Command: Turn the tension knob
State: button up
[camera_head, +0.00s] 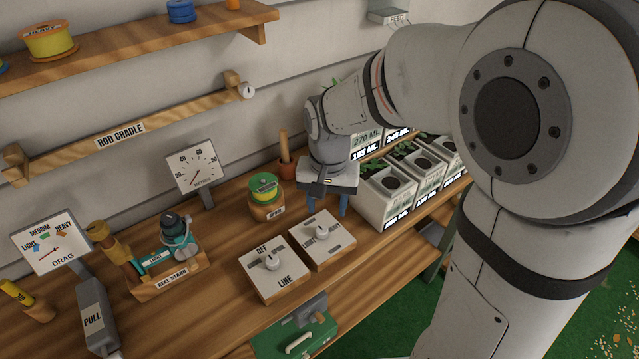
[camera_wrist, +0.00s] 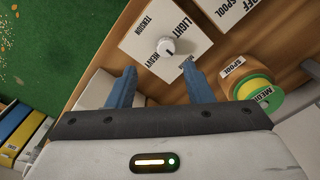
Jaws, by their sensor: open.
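The tension knob (camera_wrist: 166,46) is a small pale round knob on a white box (camera_wrist: 140,32) marked TENSION, LIGHT and HEAVY. In the head view the knob (camera_head: 321,232) sits on the right one of two white boxes on the bench. My gripper (camera_wrist: 159,72) is open and empty, with its two blue fingers pointing toward the knob. The knob lies just beyond and between the fingertips in the wrist view, apart from them. In the head view my gripper (camera_head: 325,204) hangs behind the tension box. Which mark the knob points at is hard to tell.
A second white box (camera_head: 268,281) with a knob stands left of the tension box. A spool (camera_head: 264,187) on a wooden stand is behind, left of my gripper. White planters (camera_head: 385,205) stand close on the right. A green box (camera_head: 300,338) is in front, below.

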aim_at(322, 230)
jog(key=shift+w+a+f, duration=0.2)
jog(key=shift+w+a, duration=0.05)
jog(key=shift+a, duration=0.15)
jog(key=shift+a+f, duration=0.1)
jog(key=shift+f, duration=0.25)
notch_tip(322, 230, down, 7)
jog(key=shift+f+p, duration=0.1)
jog(key=shift+p, duration=0.2)
jog(key=c, duration=1)
